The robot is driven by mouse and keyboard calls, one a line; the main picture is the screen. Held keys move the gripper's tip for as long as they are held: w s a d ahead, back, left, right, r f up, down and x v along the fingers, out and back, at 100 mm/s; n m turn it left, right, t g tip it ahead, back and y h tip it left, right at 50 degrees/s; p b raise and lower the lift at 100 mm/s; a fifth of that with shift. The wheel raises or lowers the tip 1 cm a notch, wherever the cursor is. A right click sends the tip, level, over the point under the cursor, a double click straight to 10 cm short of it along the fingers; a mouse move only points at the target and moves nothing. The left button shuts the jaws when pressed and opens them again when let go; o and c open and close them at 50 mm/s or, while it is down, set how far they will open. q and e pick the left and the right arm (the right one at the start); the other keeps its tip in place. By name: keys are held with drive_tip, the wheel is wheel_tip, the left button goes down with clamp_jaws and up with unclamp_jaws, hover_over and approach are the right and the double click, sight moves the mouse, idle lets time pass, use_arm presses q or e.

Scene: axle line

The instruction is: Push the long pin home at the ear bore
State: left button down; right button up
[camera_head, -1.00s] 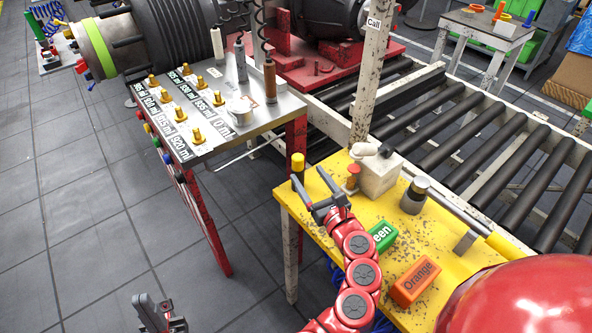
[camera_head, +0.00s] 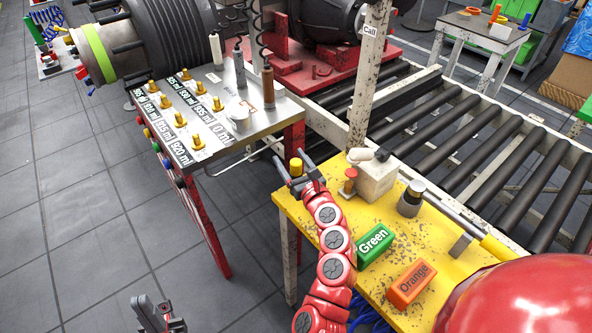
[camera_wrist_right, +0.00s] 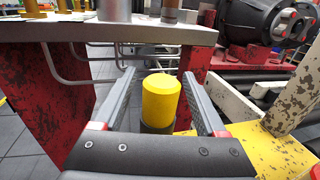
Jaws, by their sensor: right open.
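A yellow-capped dark cylinder (camera_head: 296,167) stands upright at the back left corner of the yellow table. My right gripper (camera_head: 292,170) is open, with its fingers on either side of this cylinder. In the right wrist view the yellow cap (camera_wrist_right: 161,100) stands between the two open fingers (camera_wrist_right: 160,92), with a gap on each side. My left gripper (camera_head: 158,312) is at the bottom edge, low over the floor, its fingers apart and empty. I cannot make out with certainty a long pin or an ear bore in these views.
The yellow table (camera_head: 345,235) also bears a green box (camera_head: 374,244), an orange box (camera_head: 410,284), a cream block (camera_head: 374,182) and a dark cylinder (camera_head: 411,199). A metal bench (camera_head: 262,118) with several brass fittings stands behind left. A roller conveyor (camera_head: 470,140) runs behind right.

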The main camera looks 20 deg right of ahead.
clamp_jaws()
idle(0.3)
